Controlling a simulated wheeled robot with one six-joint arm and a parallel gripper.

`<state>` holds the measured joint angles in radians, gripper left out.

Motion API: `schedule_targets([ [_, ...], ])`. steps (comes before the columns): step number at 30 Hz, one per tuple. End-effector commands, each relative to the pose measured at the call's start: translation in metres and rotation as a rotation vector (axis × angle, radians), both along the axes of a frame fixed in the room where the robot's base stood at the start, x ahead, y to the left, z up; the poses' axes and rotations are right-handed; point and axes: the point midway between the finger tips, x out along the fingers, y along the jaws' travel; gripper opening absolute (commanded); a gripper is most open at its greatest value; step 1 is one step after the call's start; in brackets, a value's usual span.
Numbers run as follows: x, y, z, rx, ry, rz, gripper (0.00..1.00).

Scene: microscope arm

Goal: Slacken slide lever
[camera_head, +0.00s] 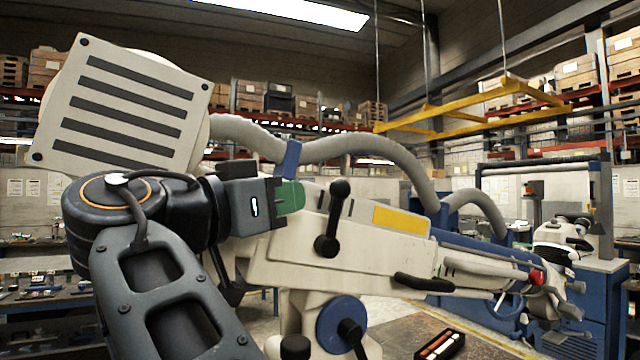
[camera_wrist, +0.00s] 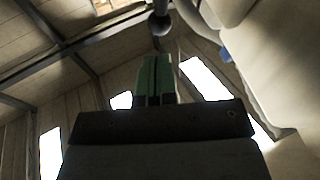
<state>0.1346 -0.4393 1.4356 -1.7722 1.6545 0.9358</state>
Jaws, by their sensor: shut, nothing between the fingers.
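A black lever with ball ends (camera_head: 333,220) stands nearly upright on the side of the white microscope arm (camera_head: 370,255); it looks like the slide lever. My gripper (camera_head: 298,195) has green fingers, pressed together and empty. In the head view it is left of the lever, with a small gap to it, at about the height of its upper half. In the wrist view the shut green fingers (camera_wrist: 157,80) point up toward a black ball knob (camera_wrist: 160,24), which appears just beyond the tips. The rest of the lever is hidden or unclear there.
A large slotted white box (camera_head: 120,108) and grey hose (camera_head: 350,146) stand above. A small tray (camera_head: 440,346) lies at the bottom.

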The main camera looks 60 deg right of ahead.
Motion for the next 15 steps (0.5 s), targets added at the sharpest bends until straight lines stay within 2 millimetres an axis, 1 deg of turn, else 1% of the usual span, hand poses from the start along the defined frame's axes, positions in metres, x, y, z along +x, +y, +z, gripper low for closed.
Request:
schedule_targets([
  [1,-0.004,-0.007,0.004,-0.001,0.001,-0.010,0.00],
  [6,-0.010,-0.027,0.006,0.000,0.000,-0.008,0.00],
  [15,-0.017,-0.050,0.008,0.000,-0.001,-0.005,0.00],
])
